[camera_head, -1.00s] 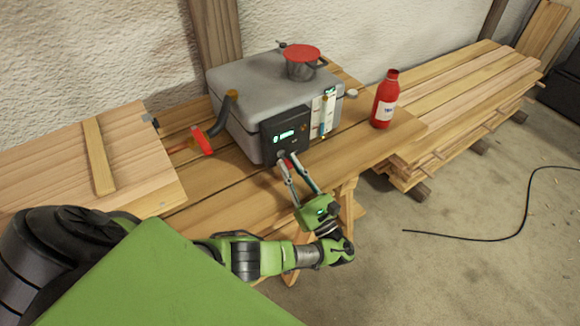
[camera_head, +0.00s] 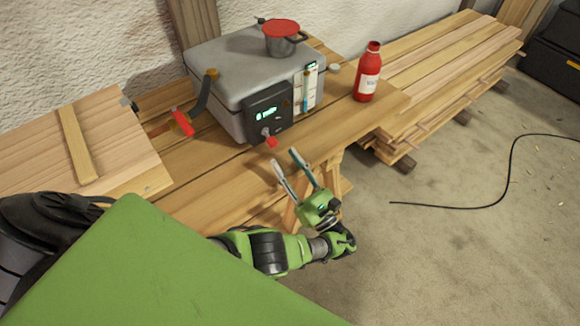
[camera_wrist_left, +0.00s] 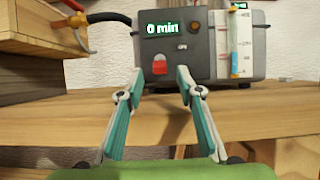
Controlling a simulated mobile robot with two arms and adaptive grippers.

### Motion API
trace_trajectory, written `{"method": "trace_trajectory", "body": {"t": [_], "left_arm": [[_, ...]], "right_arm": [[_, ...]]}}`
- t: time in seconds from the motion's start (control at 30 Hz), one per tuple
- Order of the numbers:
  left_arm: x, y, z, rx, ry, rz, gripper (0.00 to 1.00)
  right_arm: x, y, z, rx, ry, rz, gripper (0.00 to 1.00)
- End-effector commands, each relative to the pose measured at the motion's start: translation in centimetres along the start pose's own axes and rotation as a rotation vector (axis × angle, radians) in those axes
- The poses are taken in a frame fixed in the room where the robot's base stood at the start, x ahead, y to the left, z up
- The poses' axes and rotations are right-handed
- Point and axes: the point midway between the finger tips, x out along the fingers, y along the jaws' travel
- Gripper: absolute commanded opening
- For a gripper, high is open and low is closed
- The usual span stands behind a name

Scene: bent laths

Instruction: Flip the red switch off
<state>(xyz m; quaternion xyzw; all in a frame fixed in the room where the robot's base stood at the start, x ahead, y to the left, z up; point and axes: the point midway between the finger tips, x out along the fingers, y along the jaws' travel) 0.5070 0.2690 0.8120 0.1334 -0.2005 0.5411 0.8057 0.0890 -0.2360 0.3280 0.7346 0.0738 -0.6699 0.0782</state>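The red switch (camera_head: 271,142) sticks out low on the dark control panel (camera_head: 267,113) at the front of a grey steam box (camera_head: 243,75). Its red tip points down. In the left wrist view the switch (camera_wrist_left: 159,68) shows between my fingertips, beyond them, under a lit display reading "0 min" (camera_wrist_left: 162,29). My left gripper (camera_head: 286,160) is open and empty, in front of the bench edge and apart from the switch. My right gripper is not in view.
The box stands on a wooden bench (camera_head: 215,170). A red-lidded pot (camera_head: 281,42) sits on top. A red bottle (camera_head: 368,72) stands right of it, and a red-handled clamp (camera_head: 182,122) lies left. Stacked planks (camera_head: 440,75) and a floor cable (camera_head: 508,165) are at the right.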

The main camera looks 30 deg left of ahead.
Motion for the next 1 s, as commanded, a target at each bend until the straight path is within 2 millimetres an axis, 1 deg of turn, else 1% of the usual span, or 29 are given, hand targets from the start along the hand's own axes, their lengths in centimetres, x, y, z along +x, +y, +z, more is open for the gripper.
{"method": "trace_trajectory", "body": {"t": [0.1, 0.3, 1.0], "left_arm": [[-0.7, 0.0, 0.0, 0.002, 0.001, -0.001, 0.33], [-1.5, 0.0, 0.1, 0.000, 0.003, -0.005, 0.33], [-1.6, 0.1, 0.1, 0.000, 0.003, -0.006, 0.33]], "right_arm": [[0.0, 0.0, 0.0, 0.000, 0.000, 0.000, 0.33], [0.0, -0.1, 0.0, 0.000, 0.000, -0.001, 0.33], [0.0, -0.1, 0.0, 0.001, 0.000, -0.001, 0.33]]}}
